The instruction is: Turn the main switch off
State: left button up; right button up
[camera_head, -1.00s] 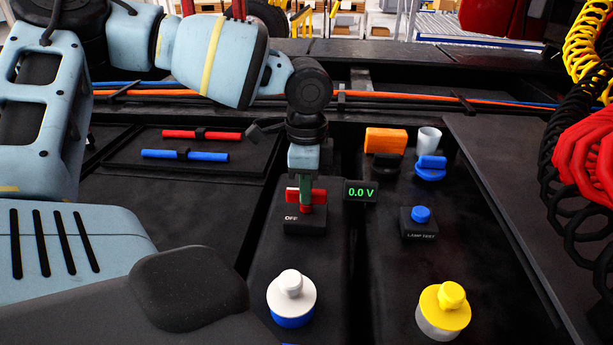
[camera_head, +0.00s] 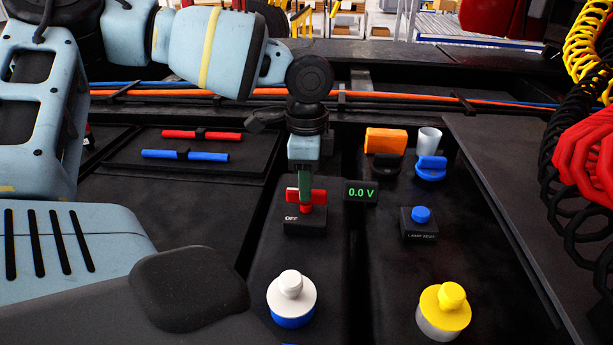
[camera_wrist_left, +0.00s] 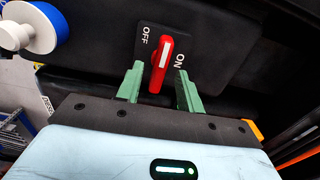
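The main switch is a black block (camera_head: 305,222) with a red handle (camera_head: 319,196), beside the 0.0 V display (camera_head: 361,192). In the head view, the handle lies across the block above the OFF label, with its white mark at the left. In the left wrist view, the red handle (camera_wrist_left: 157,76) stands between the OFF and ON labels. My left gripper (camera_head: 305,190) points down at the switch. Its green fingers (camera_wrist_left: 160,76) are apart, one on each side of the handle's lower part, with gaps on both sides. My right gripper is not in view.
A white-and-blue knob (camera_head: 291,300) and a yellow knob (camera_head: 443,310) stand in front. A blue lamp test button (camera_head: 421,215), a blue knob (camera_head: 431,168) and an orange block (camera_head: 385,141) are to the right. Red and blue rods (camera_head: 186,155) lie at the left.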

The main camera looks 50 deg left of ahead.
pick_arm(q)
notch_tip(320, 180, up, 6)
jog(key=shift+r, duration=0.1)
dwell(0.8)
